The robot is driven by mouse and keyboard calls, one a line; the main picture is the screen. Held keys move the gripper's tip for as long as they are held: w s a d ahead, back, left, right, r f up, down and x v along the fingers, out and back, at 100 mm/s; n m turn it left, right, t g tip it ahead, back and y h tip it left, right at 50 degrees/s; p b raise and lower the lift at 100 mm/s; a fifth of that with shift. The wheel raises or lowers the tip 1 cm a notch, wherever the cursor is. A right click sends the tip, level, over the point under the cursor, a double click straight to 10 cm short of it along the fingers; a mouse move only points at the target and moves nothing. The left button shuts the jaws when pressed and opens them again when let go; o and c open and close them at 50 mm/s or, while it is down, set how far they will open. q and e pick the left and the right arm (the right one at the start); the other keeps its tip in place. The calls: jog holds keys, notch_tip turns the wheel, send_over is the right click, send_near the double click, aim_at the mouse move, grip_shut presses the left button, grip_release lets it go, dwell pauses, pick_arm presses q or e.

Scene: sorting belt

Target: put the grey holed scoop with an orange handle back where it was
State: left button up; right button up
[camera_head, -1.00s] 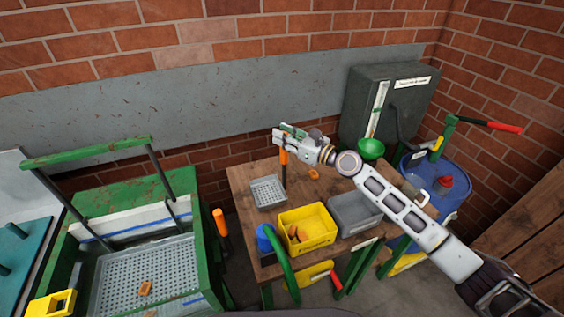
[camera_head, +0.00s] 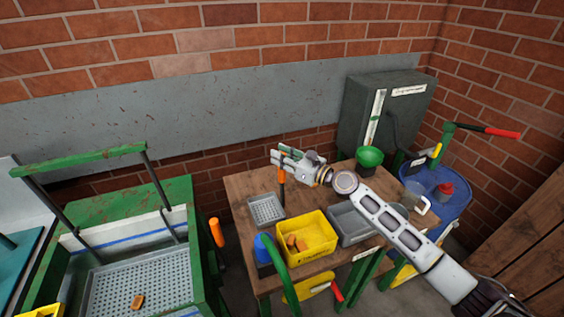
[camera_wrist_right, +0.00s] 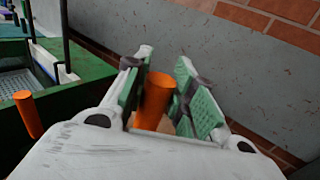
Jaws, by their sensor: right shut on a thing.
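The scoop's orange handle (camera_head: 281,175) stands upright below my right gripper (camera_head: 277,158), over the wooden table. A dark shaft runs down from it to the grey holed pan (camera_head: 266,209), at the table's left end. I cannot tell whether the pan touches the table. In the right wrist view the orange handle (camera_wrist_right: 153,100) is between the two green-padded fingers of my right gripper (camera_wrist_right: 168,88), which is shut on it. The pan is hidden there. My left gripper is not in view.
A yellow bin (camera_head: 318,250) with orange pieces, a grey bin (camera_head: 347,239) and a blue container (camera_head: 262,254) are at the table's front. A green funnel (camera_head: 369,155) stands behind my arm. Another orange handle (camera_head: 216,232) is beside the green sieve frame (camera_head: 202,262).

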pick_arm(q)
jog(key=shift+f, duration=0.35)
pick_arm(e)
jog(key=shift+f, duration=0.8)
pick_arm(q)
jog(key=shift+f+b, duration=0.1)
jog(key=shift+b, duration=0.2)
pick_arm(e)
jog(key=shift+f, duration=0.15)
jog(key=o, duration=1)
jog(key=shift+o, duration=0.2)
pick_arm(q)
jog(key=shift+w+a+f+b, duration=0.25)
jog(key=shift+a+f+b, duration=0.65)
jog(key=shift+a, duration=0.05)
pick_arm(e)
jog(key=v, duration=1.2)
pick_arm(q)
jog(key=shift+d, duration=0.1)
